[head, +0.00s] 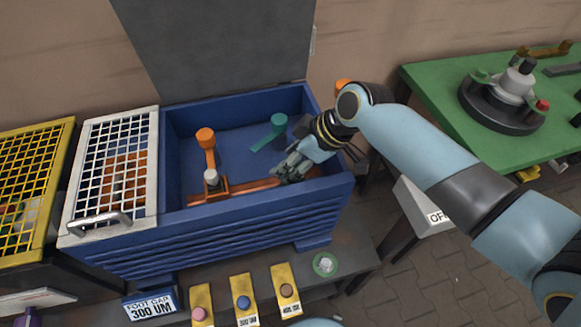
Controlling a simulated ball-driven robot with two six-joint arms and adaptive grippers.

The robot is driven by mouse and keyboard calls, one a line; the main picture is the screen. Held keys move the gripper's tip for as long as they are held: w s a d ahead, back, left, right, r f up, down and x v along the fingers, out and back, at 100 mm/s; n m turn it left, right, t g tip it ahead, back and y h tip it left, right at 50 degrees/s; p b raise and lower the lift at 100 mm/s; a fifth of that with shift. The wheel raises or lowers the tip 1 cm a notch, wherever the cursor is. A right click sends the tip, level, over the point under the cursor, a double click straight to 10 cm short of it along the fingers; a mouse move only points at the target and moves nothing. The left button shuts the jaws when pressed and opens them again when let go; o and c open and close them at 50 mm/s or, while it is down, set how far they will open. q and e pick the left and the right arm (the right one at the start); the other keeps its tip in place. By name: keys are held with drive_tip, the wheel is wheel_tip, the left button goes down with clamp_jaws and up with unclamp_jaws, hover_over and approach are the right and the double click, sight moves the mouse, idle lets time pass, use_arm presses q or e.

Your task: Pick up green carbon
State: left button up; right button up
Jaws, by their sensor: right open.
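A teal-green piece (268,135), the likely green carbon, lies in the blue bin (230,225) toward the back right. It has a round head and a flat arm pointing down-left. My right gripper (281,173) reaches into the bin from the right. It is open, with its fingers just in front of the green piece, near the bin's front right. I see no contact with the green piece and nothing held. My left gripper is not in view.
Orange pieces (207,145) lie left and front in the bin. A white mesh cover (110,170) and yellow mesh crate (28,190) stand left. A green table (440,85) with a dark round device (500,100) is right. Yellow tagged blocks (243,300) sit in front.

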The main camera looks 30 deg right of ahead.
clamp_jaws()
drive_tip(key=shift+r, duration=0.1)
idle(0.3)
